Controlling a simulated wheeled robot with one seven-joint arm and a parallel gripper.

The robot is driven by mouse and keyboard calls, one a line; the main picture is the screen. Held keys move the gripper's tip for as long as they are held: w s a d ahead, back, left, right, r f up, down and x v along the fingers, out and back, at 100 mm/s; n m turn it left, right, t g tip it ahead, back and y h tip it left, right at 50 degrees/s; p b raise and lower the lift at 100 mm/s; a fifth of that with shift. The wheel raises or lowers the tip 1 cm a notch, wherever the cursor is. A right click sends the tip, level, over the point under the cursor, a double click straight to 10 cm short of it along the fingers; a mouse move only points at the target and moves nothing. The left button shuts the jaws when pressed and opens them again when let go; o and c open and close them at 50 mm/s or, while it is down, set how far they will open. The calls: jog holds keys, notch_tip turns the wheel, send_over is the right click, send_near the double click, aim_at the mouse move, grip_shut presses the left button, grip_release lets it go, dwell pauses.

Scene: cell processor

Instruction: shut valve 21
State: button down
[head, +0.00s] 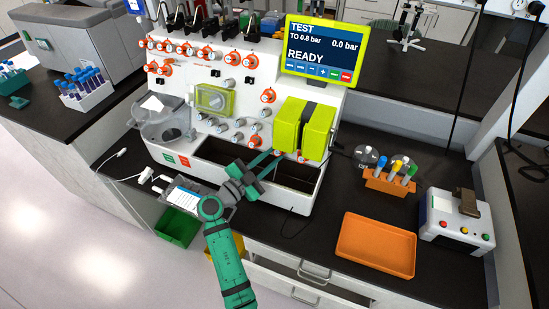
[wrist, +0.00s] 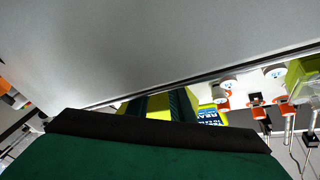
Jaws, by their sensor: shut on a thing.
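The white cell processor (head: 232,80) carries several orange-collared valves on its front panel, and their numbers are too small to read, so I cannot tell which is valve 21. My gripper (head: 268,163) is at the lower right of the panel, just left of the yellow-green block. It is shut on what looks like the low orange valve (head: 277,154), mostly hidden by the fingers. Another orange valve (head: 254,141) sits just up and left. In the wrist view, my green fingers (wrist: 160,105) show only partly, and their tips are hidden.
The yellow-green block (head: 303,128) stands close right of my gripper. A screen (head: 322,50) above reads READY, 0.0 bar. An open dark trough (head: 228,158) lies below the panel. An orange tray (head: 376,246) and an orange tube rack (head: 389,182) stand to the right.

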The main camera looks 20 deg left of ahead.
jog(key=c, duration=1.8)
grip_release()
jog(key=v, duration=1.1)
jog(key=shift+w, duration=0.1)
jog(key=shift+a, duration=0.1)
